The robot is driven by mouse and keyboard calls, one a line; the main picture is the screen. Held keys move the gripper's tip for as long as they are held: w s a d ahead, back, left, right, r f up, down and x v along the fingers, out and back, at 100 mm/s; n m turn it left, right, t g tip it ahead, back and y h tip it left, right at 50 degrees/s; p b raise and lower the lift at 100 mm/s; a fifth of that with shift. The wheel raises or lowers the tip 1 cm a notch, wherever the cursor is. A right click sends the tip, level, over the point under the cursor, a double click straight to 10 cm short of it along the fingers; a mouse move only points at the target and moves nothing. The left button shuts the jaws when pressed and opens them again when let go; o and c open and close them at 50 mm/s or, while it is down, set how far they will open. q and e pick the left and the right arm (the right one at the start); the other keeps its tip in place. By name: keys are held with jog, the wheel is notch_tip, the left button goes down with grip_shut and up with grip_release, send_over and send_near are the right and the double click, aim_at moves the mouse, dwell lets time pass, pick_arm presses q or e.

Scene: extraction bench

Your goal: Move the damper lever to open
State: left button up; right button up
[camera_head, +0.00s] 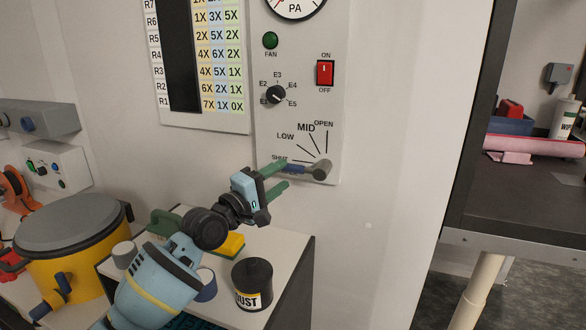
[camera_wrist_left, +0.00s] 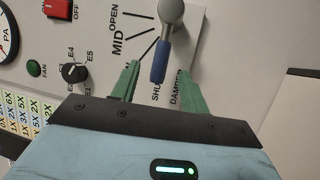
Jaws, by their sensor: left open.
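The damper lever has a grey hub (camera_head: 321,169) at the lower right of the control panel and a blue grip (camera_head: 293,168). The lever points left, close to the SHUT mark; the OPEN mark (camera_head: 324,124) is above the hub. My left gripper (camera_head: 285,174) is open at the lever, its green fingers pointing right towards the hub. In the left wrist view the blue grip (camera_wrist_left: 159,62) lies between the two spread fingers (camera_wrist_left: 157,85), with a gap showing on both sides. My right gripper is not in view.
The panel (camera_head: 300,105) also has a red switch (camera_head: 325,73), a fan lamp (camera_head: 270,40) and a selector knob (camera_head: 276,94). Below are a black dust pot (camera_head: 252,284), a yellow sponge (camera_head: 231,244) and a yellow drum (camera_head: 75,270). The wall right of the lever is clear.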

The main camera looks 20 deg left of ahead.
aim_at(288, 171)
pick_arm(q)
jog(key=shift+x, duration=2.5)
grip_shut()
